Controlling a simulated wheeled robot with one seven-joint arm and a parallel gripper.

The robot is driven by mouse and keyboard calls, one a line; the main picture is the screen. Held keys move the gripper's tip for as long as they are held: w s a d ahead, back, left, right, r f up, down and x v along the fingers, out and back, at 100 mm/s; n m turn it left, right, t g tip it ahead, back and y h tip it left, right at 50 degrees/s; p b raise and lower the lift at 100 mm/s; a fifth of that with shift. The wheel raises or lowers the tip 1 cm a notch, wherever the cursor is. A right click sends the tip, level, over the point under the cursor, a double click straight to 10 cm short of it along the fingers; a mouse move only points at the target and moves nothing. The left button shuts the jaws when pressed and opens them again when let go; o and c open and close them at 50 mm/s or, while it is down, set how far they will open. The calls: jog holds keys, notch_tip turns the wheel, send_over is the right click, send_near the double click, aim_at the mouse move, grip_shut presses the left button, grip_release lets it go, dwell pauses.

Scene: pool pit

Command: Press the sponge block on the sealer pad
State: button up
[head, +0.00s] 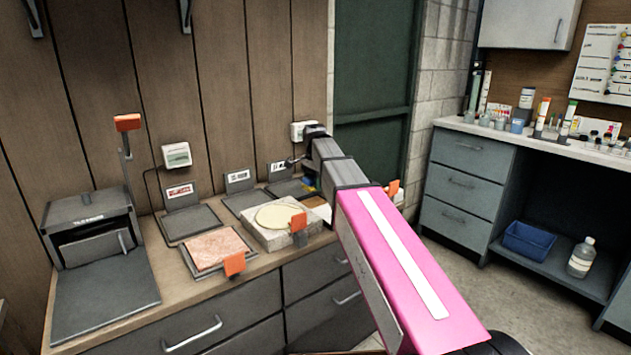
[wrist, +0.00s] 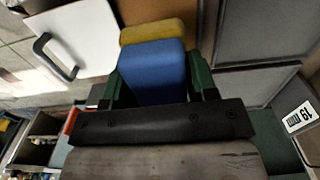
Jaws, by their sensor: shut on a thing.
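The sponge block (wrist: 152,70) is blue with a yellow layer at its far end. My gripper (wrist: 158,84) is shut on its blue part, with a dark green finger on each side. In the head view, blue and yellow of the block show beside my arm at the back right of the counter, near a dark pad; contact cannot be told. Three dark pads with upright label plates stand along the back: a left pad (head: 190,222), a middle pad (head: 245,200) and a right pad (head: 284,189). The labels are too small to read, so I cannot tell which is the sealer pad.
A grey machine (head: 95,245) stands at the counter's left. A pinkish slab (head: 215,247) and a stone block with a round cream disc (head: 280,216) sit in front of the pads, with orange-headed pieces beside them. My arm hides the counter's right end.

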aim_at(314, 203)
jog(key=shift+f, duration=2.75)
jog(key=shift+f, duration=0.55)
jog(key=shift+r, duration=3.5)
